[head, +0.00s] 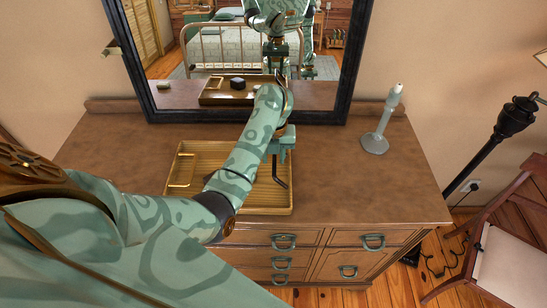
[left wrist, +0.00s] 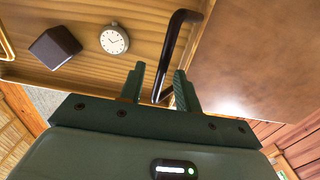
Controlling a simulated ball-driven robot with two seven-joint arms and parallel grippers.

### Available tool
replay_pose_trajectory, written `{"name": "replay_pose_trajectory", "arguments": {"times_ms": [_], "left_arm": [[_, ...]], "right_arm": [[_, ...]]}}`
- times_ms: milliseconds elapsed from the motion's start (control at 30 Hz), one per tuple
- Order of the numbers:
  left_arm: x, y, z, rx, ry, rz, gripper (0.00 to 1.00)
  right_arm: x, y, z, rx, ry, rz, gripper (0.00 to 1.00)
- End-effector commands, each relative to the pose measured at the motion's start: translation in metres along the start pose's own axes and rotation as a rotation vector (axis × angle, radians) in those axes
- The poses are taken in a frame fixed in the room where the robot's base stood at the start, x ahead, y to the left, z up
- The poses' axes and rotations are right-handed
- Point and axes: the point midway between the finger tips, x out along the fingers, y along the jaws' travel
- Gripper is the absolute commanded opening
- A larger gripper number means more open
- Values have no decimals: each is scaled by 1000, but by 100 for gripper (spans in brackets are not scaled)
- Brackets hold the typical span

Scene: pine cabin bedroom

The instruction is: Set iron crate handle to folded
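A shallow wooden crate (head: 238,207) lies on the dresser under the mirror. Its dark iron handle (head: 279,177) shows as a thin bent bar near the crate's right side. In the left wrist view the handle (left wrist: 179,42) runs down from a bend at the top, and its lower end lies between the fingers. My left gripper (head: 281,152) is over the right part of the crate, pointing down. In the left wrist view its fingers (left wrist: 159,72) stand apart, with a gap beside the bar. My forearm hides part of the crate. My right gripper is not in view.
A dark block (left wrist: 55,47) and a round clock (left wrist: 114,39) lie in the crate. The framed mirror (head: 356,60) rises close behind. A chair and lamp stand at right.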

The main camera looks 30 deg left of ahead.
Motion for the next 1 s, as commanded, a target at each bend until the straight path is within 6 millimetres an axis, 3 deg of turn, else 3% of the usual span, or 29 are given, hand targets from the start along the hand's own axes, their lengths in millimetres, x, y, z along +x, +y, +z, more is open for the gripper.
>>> {"name": "replay_pose_trajectory", "arguments": {"times_ms": [100,233,367,1000], "left_arm": [[1,0,0,0,0,-1,33],[0,0,0,0,-1,0,33],[0,0,0,0,-1,0,0],[0,1,0,0,-2,-12,0]], "right_arm": [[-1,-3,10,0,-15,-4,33],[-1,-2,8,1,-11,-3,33],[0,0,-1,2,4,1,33],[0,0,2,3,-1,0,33]]}}
